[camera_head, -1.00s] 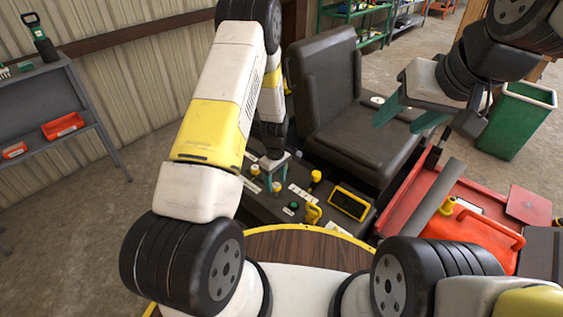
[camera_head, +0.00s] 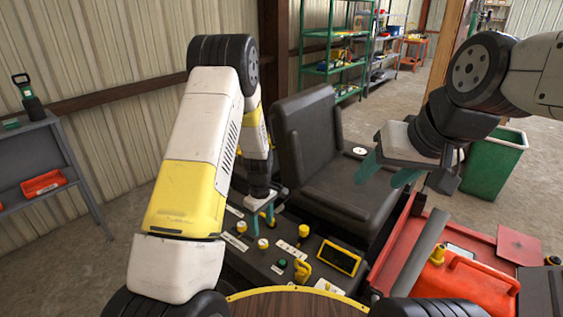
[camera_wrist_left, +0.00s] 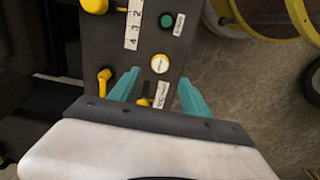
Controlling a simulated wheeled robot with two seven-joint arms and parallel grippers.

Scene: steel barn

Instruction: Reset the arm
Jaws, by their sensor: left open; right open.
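My left arm reaches in from the left in the head view. My left gripper (camera_head: 262,222) points down over the left part of a dark control panel (camera_head: 262,262). In the left wrist view its teal fingers (camera_wrist_left: 160,92) are apart, with a yellow-capped knob (camera_wrist_left: 160,64) and a small yellow lever showing past and between them. I cannot tell whether the fingers touch the panel. My right gripper (camera_head: 386,172) is open and empty in the air, in front of the dark seat (camera_head: 345,190) in the picture, its teal fingers pointing down and left.
The panel carries a yellow lever (camera_head: 301,270), a green button and a yellow-framed screen (camera_head: 339,256). A red jerrycan (camera_head: 465,283) stands at the right. A green bin (camera_head: 493,165) stands behind my right arm. A grey shelf (camera_head: 40,170) with red trays is at the left.

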